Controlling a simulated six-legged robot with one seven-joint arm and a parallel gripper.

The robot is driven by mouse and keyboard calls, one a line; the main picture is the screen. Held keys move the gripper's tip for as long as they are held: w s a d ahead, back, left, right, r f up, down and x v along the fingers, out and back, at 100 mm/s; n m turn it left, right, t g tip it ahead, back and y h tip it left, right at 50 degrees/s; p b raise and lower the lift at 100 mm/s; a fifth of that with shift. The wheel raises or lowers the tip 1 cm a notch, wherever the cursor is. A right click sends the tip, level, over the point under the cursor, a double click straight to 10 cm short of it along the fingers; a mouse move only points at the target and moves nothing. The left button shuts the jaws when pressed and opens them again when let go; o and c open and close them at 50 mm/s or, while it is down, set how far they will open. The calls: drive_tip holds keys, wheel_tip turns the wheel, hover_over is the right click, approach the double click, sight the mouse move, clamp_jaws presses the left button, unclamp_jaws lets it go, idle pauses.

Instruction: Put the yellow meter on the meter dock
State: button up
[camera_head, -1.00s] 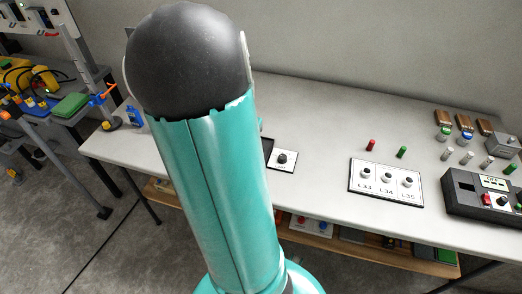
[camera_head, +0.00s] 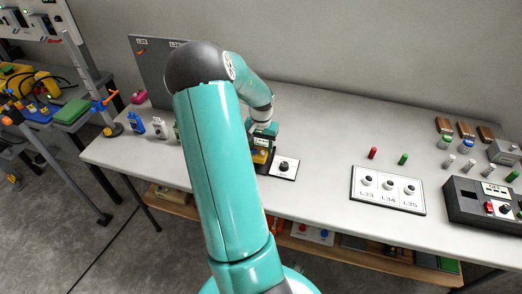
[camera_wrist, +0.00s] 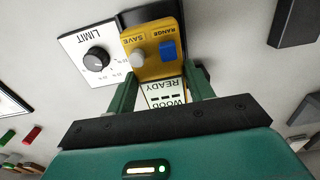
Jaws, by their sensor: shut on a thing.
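The yellow meter (camera_wrist: 152,50) has a grey SAVE button, a blue RANGE button and a white screen reading WOOD READY. My gripper (camera_wrist: 163,88) is shut on it, with one green finger on each side. In the head view, the meter (camera_head: 261,156) shows below my gripper (camera_head: 263,134), just left of the LIMIT panel. A dark flat piece (camera_wrist: 145,13), seemingly the meter dock, lies under or behind the meter's far end and is mostly hidden. I cannot tell whether the meter touches it.
The white LIMIT panel (camera_wrist: 93,58) with a black knob is close beside the meter. The L33–L35 panel (camera_head: 388,190), a red cylinder (camera_head: 373,153) and a black box (camera_head: 480,200) stand to the right. Bottles (camera_head: 158,127) and a grey upright board (camera_head: 150,70) are at the left.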

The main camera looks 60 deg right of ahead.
sight(261, 147)
drive_tip(key=shift+f, duration=1.4)
drive_tip(key=shift+f, duration=0.1)
drive_tip(key=o, duration=1.2)
wheel_tip(261, 147, up, 12)
drive_tip(key=shift+r, duration=0.15)
